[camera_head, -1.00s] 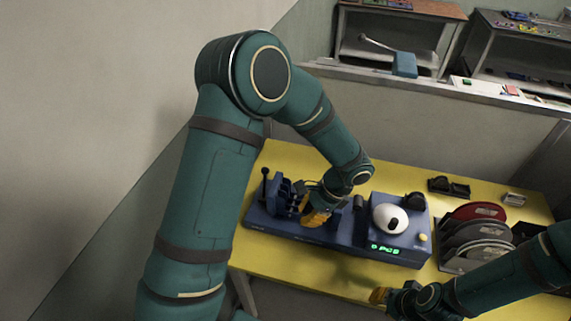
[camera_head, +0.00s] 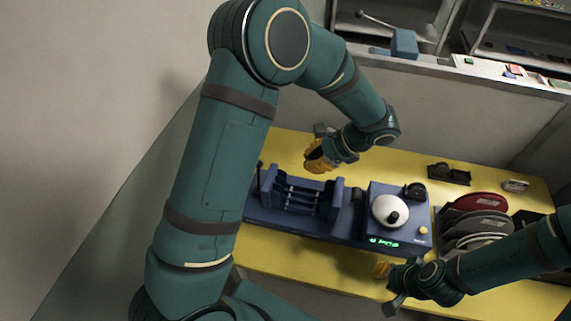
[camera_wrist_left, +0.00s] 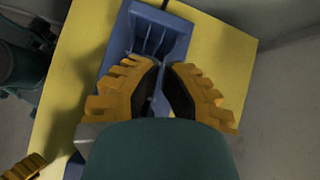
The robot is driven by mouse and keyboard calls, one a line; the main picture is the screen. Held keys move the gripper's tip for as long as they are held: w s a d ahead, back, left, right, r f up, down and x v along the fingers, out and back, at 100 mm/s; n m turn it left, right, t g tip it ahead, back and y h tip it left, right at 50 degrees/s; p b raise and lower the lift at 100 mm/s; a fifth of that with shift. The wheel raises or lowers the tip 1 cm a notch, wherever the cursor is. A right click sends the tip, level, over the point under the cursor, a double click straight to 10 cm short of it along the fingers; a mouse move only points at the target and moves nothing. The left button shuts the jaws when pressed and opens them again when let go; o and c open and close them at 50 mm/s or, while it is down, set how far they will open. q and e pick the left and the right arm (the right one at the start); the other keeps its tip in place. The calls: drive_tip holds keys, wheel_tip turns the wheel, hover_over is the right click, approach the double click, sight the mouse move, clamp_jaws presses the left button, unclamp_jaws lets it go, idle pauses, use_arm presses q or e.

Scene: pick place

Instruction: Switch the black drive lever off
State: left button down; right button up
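The black drive lever (camera_head: 260,166) seems to stand at the left end of the blue machine (camera_head: 330,229); in the head view it is mostly hidden behind my left arm. My left gripper (camera_head: 317,160), with yellow fingers, is above and behind the machine's slotted blue part (camera_head: 300,194), to the right of the lever and apart from it. In the left wrist view, its fingers (camera_wrist_left: 161,66) are partly open, with a narrow gap and nothing held. My right gripper (camera_head: 382,272) is in front of the machine's right part, its finger opening unclear.
The machine's right part carries a white round dial (camera_head: 384,211) and a green display. A rack of red and grey discs (camera_head: 480,202) stands to the right. A black object (camera_head: 449,174) lies behind. The yellow table (camera_head: 290,145) has free room behind the machine.

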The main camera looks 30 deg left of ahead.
sight(273, 178)
use_arm(q)
drive_tip(key=x, duration=0.9)
use_arm(e)
drive_tip(key=shift+f, duration=0.3)
use_arm(q)
drive_tip(key=a, duration=0.1)
drive_tip(key=s+a+r, duration=0.1)
drive_tip(key=shift+s+a, duration=0.1)
drive_tip(key=shift+a, duration=0.25)
use_arm(e)
drive_tip(key=shift+r, duration=0.25)
use_arm(q)
drive_tip(key=shift+s+a+r, duration=0.2)
drive_tip(key=shift+a, duration=0.25)
use_arm(e)
drive_tip(key=shift+r, duration=0.1)
use_arm(q)
drive_tip(key=shift+s+a+r+h, duration=0.15)
drive_tip(key=shift+a+r+h, duration=0.05)
drive_tip(key=shift+a+h, duration=0.3)
use_arm(e)
drive_tip(key=shift+r, duration=0.25)
